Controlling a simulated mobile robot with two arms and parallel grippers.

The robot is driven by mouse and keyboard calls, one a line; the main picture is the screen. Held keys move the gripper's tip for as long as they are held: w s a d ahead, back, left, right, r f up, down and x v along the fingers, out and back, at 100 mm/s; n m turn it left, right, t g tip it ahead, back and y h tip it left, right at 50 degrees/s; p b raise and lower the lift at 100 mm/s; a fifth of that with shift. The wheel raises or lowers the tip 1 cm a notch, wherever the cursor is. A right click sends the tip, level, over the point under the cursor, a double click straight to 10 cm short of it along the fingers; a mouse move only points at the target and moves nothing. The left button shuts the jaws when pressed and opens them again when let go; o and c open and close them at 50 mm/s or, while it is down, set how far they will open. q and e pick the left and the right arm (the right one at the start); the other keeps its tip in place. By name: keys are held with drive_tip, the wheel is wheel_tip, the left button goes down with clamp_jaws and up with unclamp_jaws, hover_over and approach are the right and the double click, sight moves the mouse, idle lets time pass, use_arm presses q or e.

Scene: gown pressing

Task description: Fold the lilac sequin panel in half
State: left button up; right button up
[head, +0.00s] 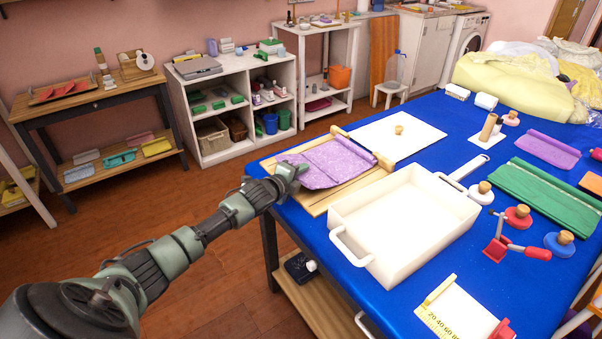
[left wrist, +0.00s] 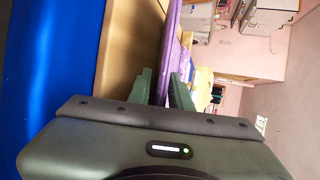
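The lilac sequin panel (head: 335,162) lies spread on a light wooden board (head: 318,207) at the left edge of the blue table. A crease line runs across it. My left gripper (head: 300,168) is at the panel's near left edge. In the left wrist view the panel (left wrist: 172,45) shows edge-on as a thin lilac strip running between the two fingers (left wrist: 162,85). My right gripper is in neither view.
A white tray with handles (head: 405,222) stands right of the board. A white sheet (head: 375,137) lies behind it. A green folded cloth (head: 545,195), a purple cloth (head: 547,150) and several knobbed tools lie to the right. Shelves line the back wall.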

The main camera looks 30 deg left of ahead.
use_arm(q)
drive_tip(key=shift+c, duration=0.3)
clamp_jaws()
idle(1.2)
